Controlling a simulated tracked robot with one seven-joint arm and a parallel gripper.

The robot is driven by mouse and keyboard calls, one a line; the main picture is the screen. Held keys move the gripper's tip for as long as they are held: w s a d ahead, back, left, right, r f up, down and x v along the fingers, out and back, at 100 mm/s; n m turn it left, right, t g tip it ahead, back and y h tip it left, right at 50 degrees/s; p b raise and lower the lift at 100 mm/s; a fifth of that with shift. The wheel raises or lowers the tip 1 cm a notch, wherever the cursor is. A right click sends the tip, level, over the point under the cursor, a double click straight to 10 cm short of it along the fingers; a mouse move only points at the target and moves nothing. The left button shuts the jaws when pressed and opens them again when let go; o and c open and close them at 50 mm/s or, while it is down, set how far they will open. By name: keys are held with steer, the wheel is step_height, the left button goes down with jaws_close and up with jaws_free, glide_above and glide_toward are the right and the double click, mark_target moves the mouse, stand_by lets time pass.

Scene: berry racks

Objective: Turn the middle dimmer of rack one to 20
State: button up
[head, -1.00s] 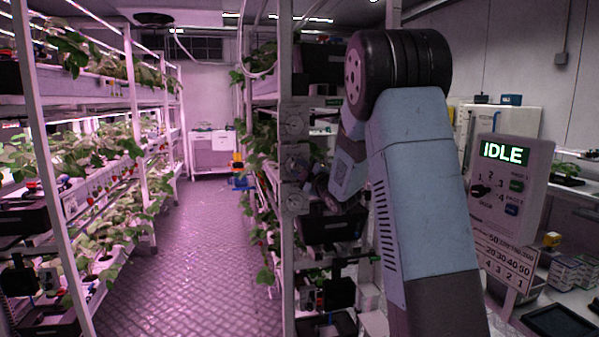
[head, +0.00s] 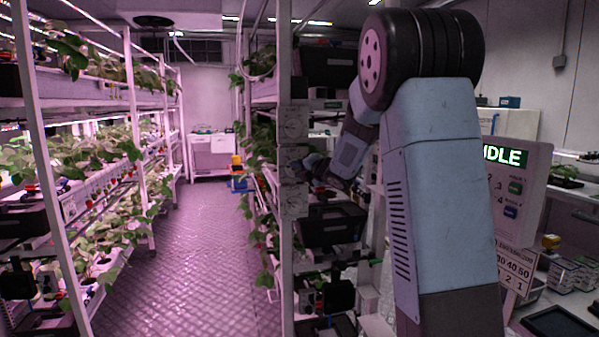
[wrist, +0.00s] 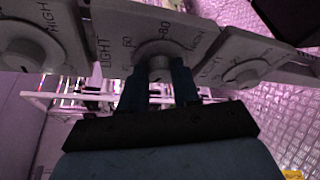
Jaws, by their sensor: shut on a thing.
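Three white dimmer plates with round knobs sit in a column on the near post of the right-hand rack in the head view. In the wrist view they run in a row. The middle dimmer (wrist: 127,32) carries the marks LIGHT, 60 and 80. My gripper (wrist: 159,76) is shut on the middle dimmer's knob (wrist: 157,63), its dark fingers on either side. The knob's pointer is not readable. In the head view my gripper (head: 302,170) is at the middle plate and covers much of it. The upper dimmer (head: 293,122) and lower dimmer (head: 293,200) are clear of it.
Plants and black boxes (head: 328,224) fill the right rack close to my arm. A control panel (head: 520,185) showing part of IDLE stands at right, partly behind my arm. The aisle floor (head: 205,260) is clear between the racks.

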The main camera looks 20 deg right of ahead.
steer(key=shift+a+f+n+g+h, duration=0.2)
steer(key=shift+a+n+g+h, duration=0.1)
steer(key=shift+n, duration=0.5)
steer(key=shift+s, duration=0.1)
steer(key=o, duration=1.1)
steer(key=shift+d+r, duration=0.1)
steer(key=shift+d, duration=0.05)
steer(key=shift+c, duration=0.2)
steer(key=shift+r, duration=0.1)
steer(key=shift+s+d+r, duration=0.1)
steer(key=shift+s+d, duration=0.05)
steer(key=shift+s, duration=0.1)
steer(key=v, duration=1.3)
